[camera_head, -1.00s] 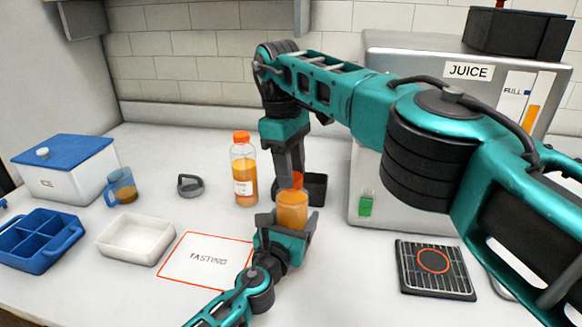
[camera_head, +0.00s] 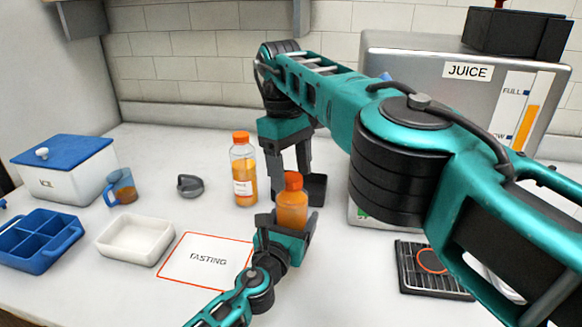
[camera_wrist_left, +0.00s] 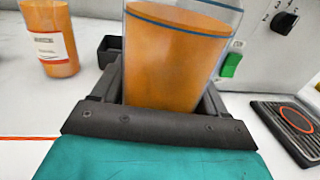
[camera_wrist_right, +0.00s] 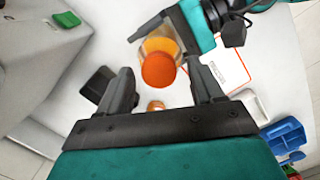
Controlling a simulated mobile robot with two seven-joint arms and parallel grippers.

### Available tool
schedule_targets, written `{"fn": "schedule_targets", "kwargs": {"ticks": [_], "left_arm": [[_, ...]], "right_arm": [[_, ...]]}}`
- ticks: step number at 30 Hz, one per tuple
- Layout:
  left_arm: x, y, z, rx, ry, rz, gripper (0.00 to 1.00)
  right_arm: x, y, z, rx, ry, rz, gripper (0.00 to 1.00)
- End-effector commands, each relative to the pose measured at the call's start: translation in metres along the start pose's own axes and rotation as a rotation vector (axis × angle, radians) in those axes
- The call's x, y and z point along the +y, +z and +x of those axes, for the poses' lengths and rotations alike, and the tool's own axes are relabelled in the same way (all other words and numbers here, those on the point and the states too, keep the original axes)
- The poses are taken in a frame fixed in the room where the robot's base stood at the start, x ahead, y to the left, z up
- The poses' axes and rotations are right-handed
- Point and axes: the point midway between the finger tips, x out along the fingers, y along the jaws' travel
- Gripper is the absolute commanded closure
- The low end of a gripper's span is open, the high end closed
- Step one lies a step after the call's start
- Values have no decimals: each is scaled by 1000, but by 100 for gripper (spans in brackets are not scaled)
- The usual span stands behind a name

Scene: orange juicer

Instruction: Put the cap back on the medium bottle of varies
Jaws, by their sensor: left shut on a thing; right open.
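The medium bottle of orange juice (camera_head: 291,212) stands upright in my left gripper (camera_head: 283,229), which is shut on its body. It fills the left wrist view (camera_wrist_left: 173,62) between the fingers. An orange cap (camera_head: 292,180) sits on top of the bottle's neck. The cap is seen from above in the right wrist view (camera_wrist_right: 158,71). My right gripper (camera_head: 291,172) is open above and behind the cap. In the right wrist view its fingers (camera_wrist_right: 165,90) are spread to either side, apart from the cap. Whether the cap is fully tight cannot be told.
A taller capped juice bottle (camera_head: 243,173) stands just left. A small black bin (camera_head: 316,190) is behind the held bottle. The juice machine (camera_head: 420,52) stands right, with a drip grate (camera_head: 420,282) before it. The tasting mat (camera_head: 190,270), white tray (camera_head: 136,240) and blue caddy (camera_head: 38,236) lie left.

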Motion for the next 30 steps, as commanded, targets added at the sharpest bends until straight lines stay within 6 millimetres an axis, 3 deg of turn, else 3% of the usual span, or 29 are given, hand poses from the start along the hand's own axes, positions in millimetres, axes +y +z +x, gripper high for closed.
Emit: {"fn": "schedule_targets", "kwargs": {"ticks": [5, 11, 30], "left_arm": [[1, -1, 0, 2, 2, 1, 100], [1, -1, 0, 1, 2, 2, 100], [1, -1, 0, 1, 2, 3, 100]], "right_arm": [[0, 0, 0, 0, 0, -14, 38], [1, 0, -2, 3, -2, -209, 38], [0, 1, -20, 29, 6, -1479, 38]]}}
